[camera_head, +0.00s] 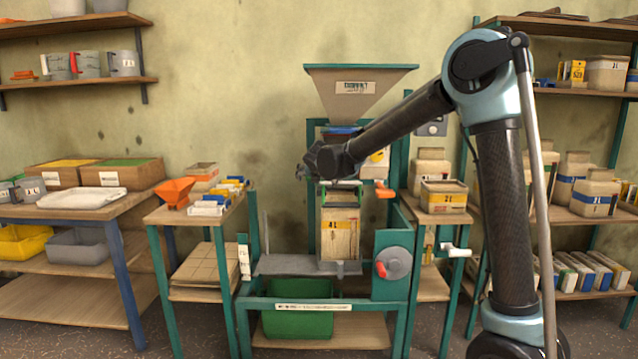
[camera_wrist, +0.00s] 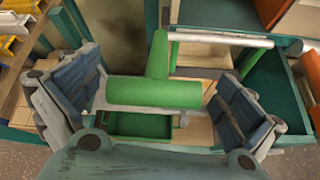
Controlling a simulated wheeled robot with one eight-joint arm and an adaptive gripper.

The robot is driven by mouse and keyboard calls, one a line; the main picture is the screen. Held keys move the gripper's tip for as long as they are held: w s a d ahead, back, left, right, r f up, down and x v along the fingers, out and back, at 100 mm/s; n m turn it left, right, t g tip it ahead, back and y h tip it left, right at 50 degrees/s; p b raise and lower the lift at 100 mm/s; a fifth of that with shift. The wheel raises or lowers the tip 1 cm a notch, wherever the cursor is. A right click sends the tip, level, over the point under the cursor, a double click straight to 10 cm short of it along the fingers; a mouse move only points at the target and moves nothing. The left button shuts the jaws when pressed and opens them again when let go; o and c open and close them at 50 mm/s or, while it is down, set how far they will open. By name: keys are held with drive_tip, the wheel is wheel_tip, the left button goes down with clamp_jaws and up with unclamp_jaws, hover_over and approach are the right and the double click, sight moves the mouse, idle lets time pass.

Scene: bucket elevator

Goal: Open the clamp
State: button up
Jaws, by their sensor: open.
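A green T-shaped handle (camera_wrist: 155,93), which looks like the clamp's handle, lies between my fingers in the wrist view. Its crossbar spans much of the gap and its stem points away from me. My gripper (camera_wrist: 163,100) is open, with one finger on each side of the handle; I cannot tell whether either finger touches it. Green bars (camera_head: 343,184) show at the top of that box. My wrist partly hides this area.
The teal frame carries a hopper (camera_head: 360,92) above, an orange handle (camera_head: 384,190) at right and a grey wheel with a red knob (camera_head: 393,262) lower right. A green bin (camera_head: 298,312) sits below. A side table with an orange funnel (camera_head: 175,191) stands left.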

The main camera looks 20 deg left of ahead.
drive_tip(key=v, duration=1.1)
drive_tip(key=shift+d, duration=0.2)
drive_tip(key=shift+w, duration=0.1)
drive_tip(key=s+d+f+m+g+h, duration=0.1)
drive_tip(key=s+d+f+m+h, duration=0.15)
drive_tip(key=d+m, duration=0.65)
drive_tip(key=s+d+f+m+g+h, duration=0.1)
drive_tip(key=s+d+f+m+g, duration=0.15)
drive_tip(key=d, duration=1.35)
drive_tip(key=s+d+f+m+h, duration=0.1)
drive_tip(key=d+f+m, duration=0.35)
drive_tip(key=d, duration=0.75)
drive_tip(key=s+d+f+m+g, duration=0.3)
drive_tip(key=s+d+f+m, duration=0.3)
drive_tip(key=s+d+m, duration=0.65)
drive_tip(key=s+d+f+m+g, duration=0.2)
drive_tip(key=s+f+m, duration=0.6)
drive_tip(key=s, duration=0.5)
drive_tip(key=shift+d+f+m+y, duration=0.35)
drive_tip(key=shift+d+f, duration=0.05)
